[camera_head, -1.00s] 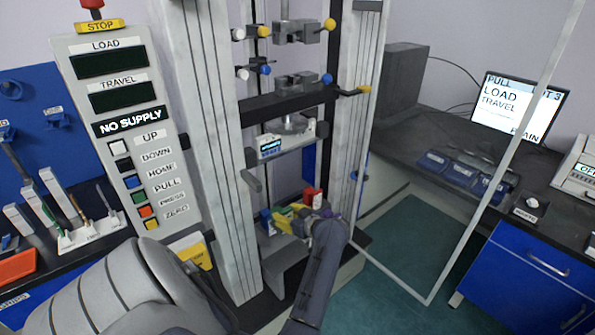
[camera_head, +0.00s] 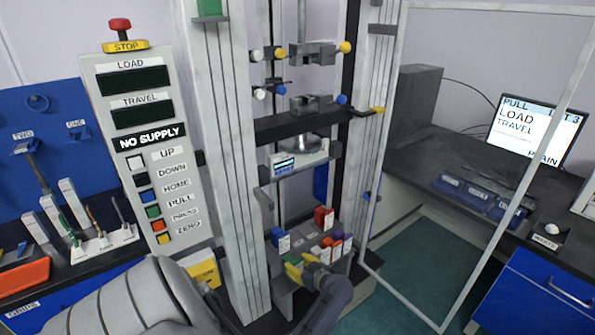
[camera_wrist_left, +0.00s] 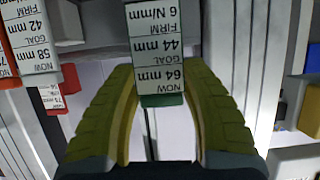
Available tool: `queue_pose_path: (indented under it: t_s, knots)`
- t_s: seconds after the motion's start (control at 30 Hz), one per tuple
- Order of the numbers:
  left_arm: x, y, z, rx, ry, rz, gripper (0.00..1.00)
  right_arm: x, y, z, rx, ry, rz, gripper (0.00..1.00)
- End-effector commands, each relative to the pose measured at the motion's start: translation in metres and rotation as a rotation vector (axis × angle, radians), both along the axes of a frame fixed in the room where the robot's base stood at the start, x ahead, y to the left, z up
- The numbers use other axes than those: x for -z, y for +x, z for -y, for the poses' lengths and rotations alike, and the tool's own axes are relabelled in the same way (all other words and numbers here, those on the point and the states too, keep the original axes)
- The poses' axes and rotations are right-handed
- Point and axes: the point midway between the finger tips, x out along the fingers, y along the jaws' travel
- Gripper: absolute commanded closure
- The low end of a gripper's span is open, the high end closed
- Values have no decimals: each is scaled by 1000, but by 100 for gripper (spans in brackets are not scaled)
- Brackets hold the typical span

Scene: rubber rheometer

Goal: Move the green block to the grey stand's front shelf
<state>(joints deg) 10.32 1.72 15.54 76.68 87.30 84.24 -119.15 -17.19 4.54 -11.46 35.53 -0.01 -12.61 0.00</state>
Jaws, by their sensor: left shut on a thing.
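My left gripper (camera_head: 303,268), with yellow fingers, is at the front of the grey stand (camera_head: 283,284) inside the machine frame. In the left wrist view my left gripper (camera_wrist_left: 162,125) is shut on the green block (camera_wrist_left: 162,100). The block's white label reads NOW 64 mm, GOAL 44 mm, FIRM 6 N/mm. In the head view the block is mostly hidden by the fingers. Whether it touches the shelf I cannot tell. My right gripper is not in view.
Machine columns (camera_head: 232,170) rise on both sides. A clear-panelled door frame (camera_head: 480,235) stands open at right.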

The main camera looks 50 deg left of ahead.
Motion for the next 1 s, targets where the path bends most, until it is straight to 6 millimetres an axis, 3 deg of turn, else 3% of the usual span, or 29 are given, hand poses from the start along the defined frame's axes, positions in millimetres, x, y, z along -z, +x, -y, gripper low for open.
queue_pose_path:
  t_s: [0.3, 0.8, 0.83, 1.0]
  knots:
    - [32, 0, 0, 1, 0, -2, 100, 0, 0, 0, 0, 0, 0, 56]
    - [37, 0, 0, -1, 0, -1, 100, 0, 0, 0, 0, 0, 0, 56]
    - [38, 0, 0, 0, 0, -1, 51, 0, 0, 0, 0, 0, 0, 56]
    - [37, 0, 0, -1, 0, -1, 32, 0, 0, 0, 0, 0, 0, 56]
